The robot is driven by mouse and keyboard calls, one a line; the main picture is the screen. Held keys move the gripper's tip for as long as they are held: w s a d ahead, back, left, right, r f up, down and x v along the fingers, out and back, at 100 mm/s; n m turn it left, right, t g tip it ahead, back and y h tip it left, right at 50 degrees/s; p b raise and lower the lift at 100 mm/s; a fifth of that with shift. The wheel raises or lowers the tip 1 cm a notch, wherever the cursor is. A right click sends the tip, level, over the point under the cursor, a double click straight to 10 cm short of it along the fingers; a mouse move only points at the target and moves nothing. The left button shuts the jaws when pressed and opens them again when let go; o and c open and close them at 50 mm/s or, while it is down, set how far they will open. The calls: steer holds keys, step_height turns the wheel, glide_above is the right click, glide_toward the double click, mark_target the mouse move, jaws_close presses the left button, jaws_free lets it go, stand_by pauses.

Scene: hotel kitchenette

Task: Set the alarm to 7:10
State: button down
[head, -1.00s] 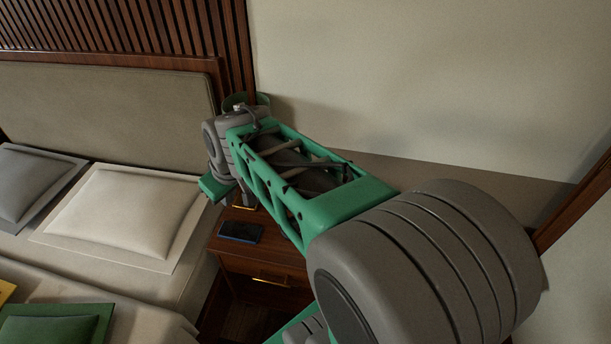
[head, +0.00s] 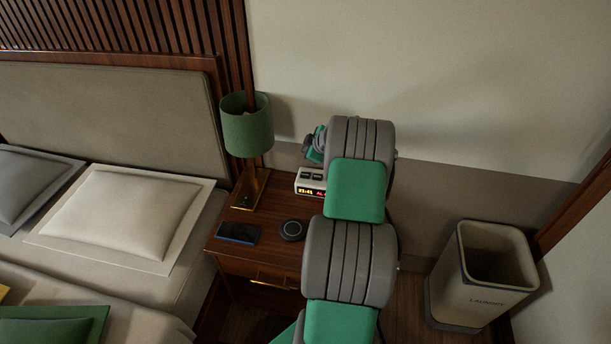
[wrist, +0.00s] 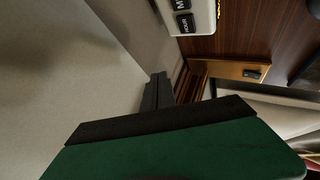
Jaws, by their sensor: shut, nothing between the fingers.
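The alarm clock (head: 306,188) is a pale box at the back of the wooden nightstand, with dark buttons on top. Its front shows yellow digits, too small to read surely, and red digits partly hidden by my arm. In the wrist view the clock (wrist: 200,24) is cut off by the top edge; one button reads HOUR and another starts with M. My gripper (wrist: 157,92) is shut and empty, with its dark fingertips apart from the clock in the picture. In the head view my arm hides the clock's right part, and the fingertips cannot be made out.
A green lamp (head: 247,124) with a brass base stands left of the clock. A dark phone (head: 239,233) and a round black disc (head: 293,230) lie on the nightstand's front (head: 262,215). The wall is close behind. A laundry bin (head: 482,278) stands right.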

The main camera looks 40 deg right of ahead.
steer(key=shift+f, duration=0.1)
steer(key=b, duration=0.3)
glide_above(307, 176)
step_height(307, 176, down, 8)
steer(key=shift+r, duration=0.1)
steer(key=shift+f+b, duration=0.4)
steer(key=shift+b, duration=0.05)
stand_by(1.5)
steer(key=shift+f+b, duration=0.45)
steer(key=shift+b, duration=0.25)
steer(key=shift+a+f+b, duration=0.1)
steer(key=shift+f+b, duration=0.25)
steer(key=shift+b, duration=0.15)
stand_by(0.3)
stand_by(0.4)
steer(key=shift+r, duration=0.8)
